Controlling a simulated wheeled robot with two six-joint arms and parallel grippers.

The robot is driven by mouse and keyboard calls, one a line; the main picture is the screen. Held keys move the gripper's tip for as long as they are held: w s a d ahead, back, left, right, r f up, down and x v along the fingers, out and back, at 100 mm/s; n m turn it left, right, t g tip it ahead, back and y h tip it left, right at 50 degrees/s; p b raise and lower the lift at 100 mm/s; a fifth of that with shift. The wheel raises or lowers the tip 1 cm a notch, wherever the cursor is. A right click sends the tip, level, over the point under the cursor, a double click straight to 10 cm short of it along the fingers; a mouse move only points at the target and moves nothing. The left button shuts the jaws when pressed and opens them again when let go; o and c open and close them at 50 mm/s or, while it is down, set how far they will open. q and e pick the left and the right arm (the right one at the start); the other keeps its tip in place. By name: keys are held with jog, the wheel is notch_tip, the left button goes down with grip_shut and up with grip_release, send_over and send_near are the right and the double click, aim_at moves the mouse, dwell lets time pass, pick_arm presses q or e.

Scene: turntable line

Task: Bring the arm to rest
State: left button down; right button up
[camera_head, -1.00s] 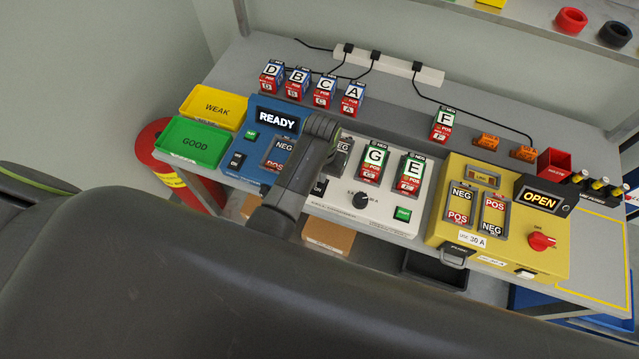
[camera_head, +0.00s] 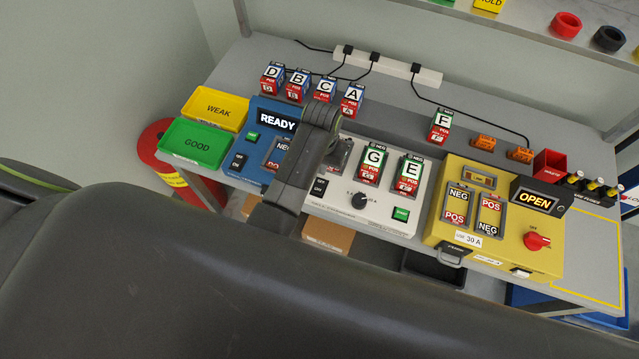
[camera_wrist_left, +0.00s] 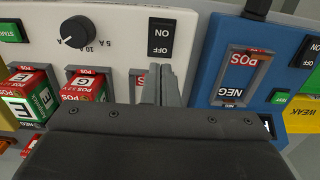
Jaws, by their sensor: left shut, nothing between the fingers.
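My left arm (camera_head: 300,165) reaches in over the front of the bench, between the blue READY unit (camera_head: 263,142) and the white charger (camera_head: 333,197). In the wrist view my left gripper (camera_wrist_left: 160,85) is shut and empty. Its fingers are in front of the white charger's bay nearest the blue unit; whether they touch it I cannot tell. In the head view the arm hides part of that bay and of the blue unit's bay. My right gripper is not in view.
Batteries G (camera_head: 374,161) and E (camera_head: 408,173) sit in the white charger. Several batteries and battery F (camera_head: 441,127) stand behind. A yellow OPEN tester (camera_head: 480,250) is at right. Green GOOD (camera_head: 166,147) and yellow WEAK (camera_head: 190,106) trays are at left. Open air lies above the bench.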

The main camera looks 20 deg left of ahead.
pick_arm(q)
jog(key=shift+r, duration=0.8)
jog(key=shift+a, duration=0.1)
